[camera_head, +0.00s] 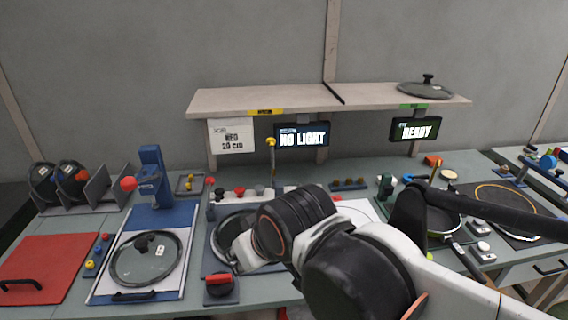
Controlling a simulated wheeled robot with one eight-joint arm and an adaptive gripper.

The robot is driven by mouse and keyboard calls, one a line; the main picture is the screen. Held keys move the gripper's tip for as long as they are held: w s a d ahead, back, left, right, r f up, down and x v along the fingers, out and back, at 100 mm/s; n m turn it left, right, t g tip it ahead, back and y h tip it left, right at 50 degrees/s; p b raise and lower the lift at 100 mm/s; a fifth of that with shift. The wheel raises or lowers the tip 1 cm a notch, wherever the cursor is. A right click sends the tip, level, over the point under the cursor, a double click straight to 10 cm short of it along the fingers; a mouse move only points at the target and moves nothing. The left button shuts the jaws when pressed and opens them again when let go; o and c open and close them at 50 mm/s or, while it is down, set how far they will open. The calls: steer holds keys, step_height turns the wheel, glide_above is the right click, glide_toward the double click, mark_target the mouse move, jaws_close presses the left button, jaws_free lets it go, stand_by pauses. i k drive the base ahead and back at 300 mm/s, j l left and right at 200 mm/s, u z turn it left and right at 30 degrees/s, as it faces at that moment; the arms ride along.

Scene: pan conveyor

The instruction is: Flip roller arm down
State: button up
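I cannot say for certain which part is the roller arm. A thin upright lever with a yellow tip (271,143) stands behind the middle station, above a row of knobs. A blue upright stand (152,178) with a red ball knob (128,183) on its left side stands at the back of the left station. My gripper (240,251) is low over the middle station, in front of a round pan or lid (228,225). My wrist hides most of it, so its fingers cannot be made out.
A glass lid (146,258) lies on the left station's tray. A red board (52,268) lies at far left, near racked lids (72,180). A shelf (290,100) spans the back, holding another lid (428,87). A pan (446,222) sits at right, partly behind my arm.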

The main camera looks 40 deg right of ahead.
mark_target(271, 141)
steer(key=i+j+z, duration=0.1)
steer(key=z, duration=0.4)
steer(key=j+z, duration=0.3)
steer(key=z, duration=0.15)
steer(key=j+z, duration=0.25)
steer(key=z, duration=0.25)
steer(key=j+z, duration=0.25)
steer(key=z, duration=0.2)
steer(key=k+j+z, duration=0.35)
steer(key=j, duration=0.5)
steer(key=k+j+z, duration=0.35)
steer(key=k+j, duration=0.2)
steer(key=j, duration=0.25)
steer(key=k+j+z, duration=0.35)
steer(key=k+j, duration=1.3)
steer(key=i+l+u, duration=0.1)
steer(key=i+l, duration=1.3)
steer(key=i, duration=0.1)
